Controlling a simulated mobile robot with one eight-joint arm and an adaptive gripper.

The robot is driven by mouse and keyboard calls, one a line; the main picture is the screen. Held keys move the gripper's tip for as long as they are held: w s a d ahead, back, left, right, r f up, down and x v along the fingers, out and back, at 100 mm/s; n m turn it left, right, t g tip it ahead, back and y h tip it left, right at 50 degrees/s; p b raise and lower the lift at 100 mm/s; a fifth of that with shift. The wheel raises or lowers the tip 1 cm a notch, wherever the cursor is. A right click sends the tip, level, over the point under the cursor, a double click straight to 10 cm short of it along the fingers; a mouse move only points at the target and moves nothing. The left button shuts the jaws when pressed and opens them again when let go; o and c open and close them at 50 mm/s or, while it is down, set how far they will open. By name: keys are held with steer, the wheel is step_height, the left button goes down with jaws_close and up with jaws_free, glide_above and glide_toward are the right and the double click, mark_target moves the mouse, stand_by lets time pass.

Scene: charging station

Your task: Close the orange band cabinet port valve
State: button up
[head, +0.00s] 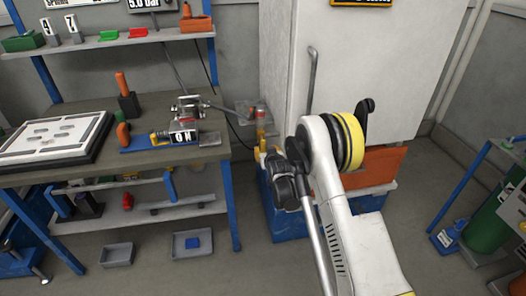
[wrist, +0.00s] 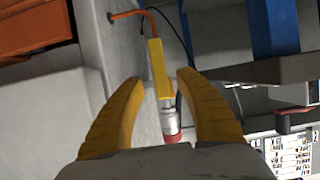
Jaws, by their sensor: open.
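The cabinet port valve shows in the wrist view as a yellow lever (wrist: 158,68) in line with a silver fitting (wrist: 167,103) that has a red part (wrist: 172,135) below it. An orange piece runs from the cabinet wall near the lever's far end. My gripper (wrist: 160,80) is open, its two yellow fingers on either side of the lever and fitting, with gaps visible on both sides. In the head view, a small red and yellow fitting (head: 261,118) stands beside the white cabinet (head: 350,75). My arm hides part of that area, and the fingers are hard to make out there.
A workbench (head: 220,153) with a clamped device (head: 183,133) stands left of the cabinet. A grey hose or arm reaches from it toward the port.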

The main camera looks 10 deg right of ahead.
mark_target(263, 147)
steer(key=b+x, duration=0.1)
steer(key=x, duration=0.3)
steer(key=shift+w, duration=0.15)
jaws_close()
